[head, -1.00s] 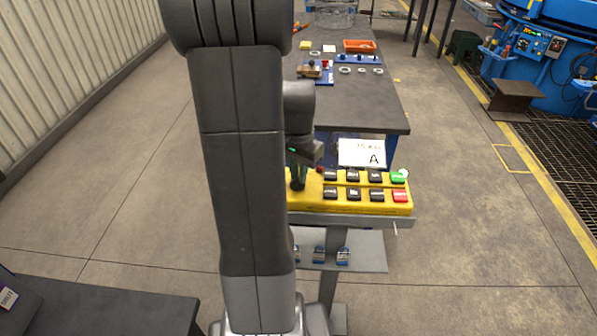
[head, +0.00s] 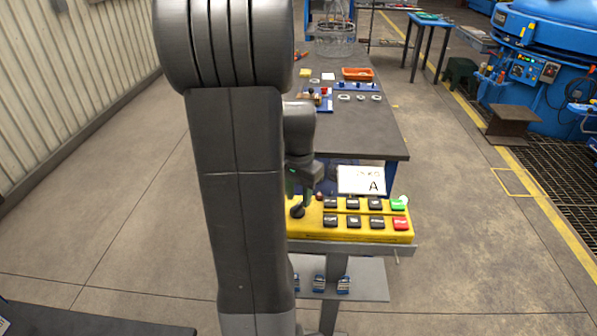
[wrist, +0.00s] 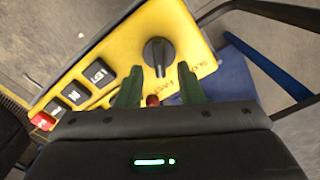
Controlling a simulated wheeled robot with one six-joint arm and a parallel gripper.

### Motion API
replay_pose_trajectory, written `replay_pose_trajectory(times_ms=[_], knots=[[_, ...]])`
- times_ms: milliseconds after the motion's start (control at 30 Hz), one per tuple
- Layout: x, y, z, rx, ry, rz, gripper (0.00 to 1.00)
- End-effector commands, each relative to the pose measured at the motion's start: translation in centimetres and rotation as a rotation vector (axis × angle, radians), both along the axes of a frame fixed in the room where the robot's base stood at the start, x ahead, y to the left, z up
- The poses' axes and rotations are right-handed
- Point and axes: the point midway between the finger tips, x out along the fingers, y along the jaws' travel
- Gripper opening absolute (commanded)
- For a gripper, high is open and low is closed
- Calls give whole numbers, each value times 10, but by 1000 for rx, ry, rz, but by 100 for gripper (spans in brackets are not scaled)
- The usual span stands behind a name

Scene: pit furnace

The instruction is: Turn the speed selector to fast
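The knob also shows in the head view (head: 297,211) at the box's left end. My gripper (wrist: 160,86) is open, its green fingers apart, with the knob just beyond the fingertips and nothing held. In the head view my gripper (head: 302,195) is just above the box's left end.
A small red knob or lamp (wrist: 152,100) shows between the fingers. Black buttons (head: 353,203), a green button (head: 398,204) and a red button (head: 401,223) lie along the box. A white card (head: 361,181) marked A stands behind. A dark table (head: 370,128) is beyond.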

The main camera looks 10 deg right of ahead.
Motion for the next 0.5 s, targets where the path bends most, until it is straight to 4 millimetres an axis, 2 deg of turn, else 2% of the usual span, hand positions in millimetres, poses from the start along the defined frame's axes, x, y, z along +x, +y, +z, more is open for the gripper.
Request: replay_pose_trajectory(times_ms=[300,500], knots=[[1,0,74,-1,-6,0,34],[0,0,106,-1,-4,0,34]])
